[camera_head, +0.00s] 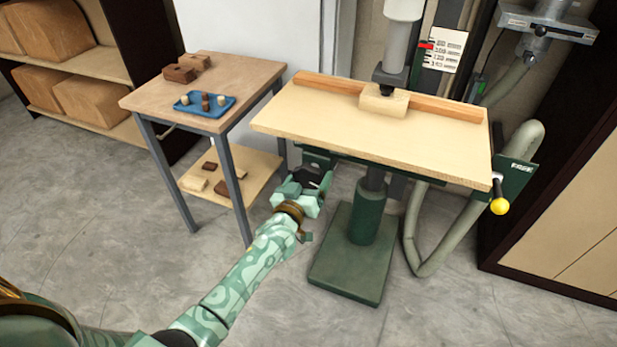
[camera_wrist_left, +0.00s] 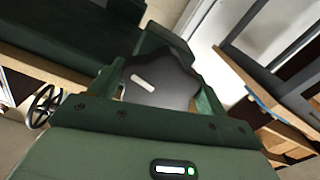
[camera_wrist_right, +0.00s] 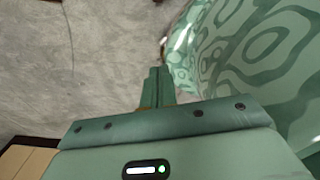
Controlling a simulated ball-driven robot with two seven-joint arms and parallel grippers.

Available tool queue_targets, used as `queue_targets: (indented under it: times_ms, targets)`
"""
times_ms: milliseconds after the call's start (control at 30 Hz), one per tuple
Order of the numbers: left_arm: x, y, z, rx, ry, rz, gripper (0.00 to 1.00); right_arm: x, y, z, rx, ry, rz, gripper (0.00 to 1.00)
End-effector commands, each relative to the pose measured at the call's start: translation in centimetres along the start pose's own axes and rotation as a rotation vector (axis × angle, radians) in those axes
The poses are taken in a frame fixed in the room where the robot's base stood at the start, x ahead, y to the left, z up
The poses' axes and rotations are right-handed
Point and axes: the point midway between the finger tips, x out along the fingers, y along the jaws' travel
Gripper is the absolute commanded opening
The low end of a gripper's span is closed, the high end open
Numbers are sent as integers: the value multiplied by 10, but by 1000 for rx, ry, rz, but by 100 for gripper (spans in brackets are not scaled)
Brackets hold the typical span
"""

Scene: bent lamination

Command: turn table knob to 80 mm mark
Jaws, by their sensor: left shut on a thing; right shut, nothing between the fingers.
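The dark star-shaped knob (camera_wrist_left: 163,80) with a pale bar on its face sits between the fingers of my left gripper (camera_wrist_left: 165,85) in the left wrist view. In the head view my left gripper (camera_head: 314,183) is shut on it under the left end of the drill press table (camera_head: 350,120). The scale (camera_head: 443,50) with a red pointer (camera_head: 426,45) is at the top right; its small numbers are hard to read. My right gripper (camera_wrist_right: 158,85) is shut and empty over the grey floor in the right wrist view and does not show in the head view.
A light wood block (camera_head: 384,100) lies against the fence (camera_head: 440,105) on the table. A yellow-knobbed crank (camera_head: 499,206) hangs at the right. A side table (camera_head: 240,75) with a blue tray (camera_head: 222,110) stands at the left. A hose (camera_head: 415,235) loops beside the green base (camera_head: 345,262).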

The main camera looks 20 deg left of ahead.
Motion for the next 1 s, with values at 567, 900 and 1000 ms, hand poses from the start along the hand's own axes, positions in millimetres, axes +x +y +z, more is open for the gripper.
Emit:
queue_targets:
  times_ms: [567,900,1000]
  targets:
    - [-2,1,4,-545,-10,-4,54,-16,1,-5,1,11,3,0]
    - [-3,1,6,-868,-13,-10,54,-18,1,-6,1,13,3,0]
    - [-3,0,6,-964,-12,-11,54,-18,1,-6,1,13,3,0]
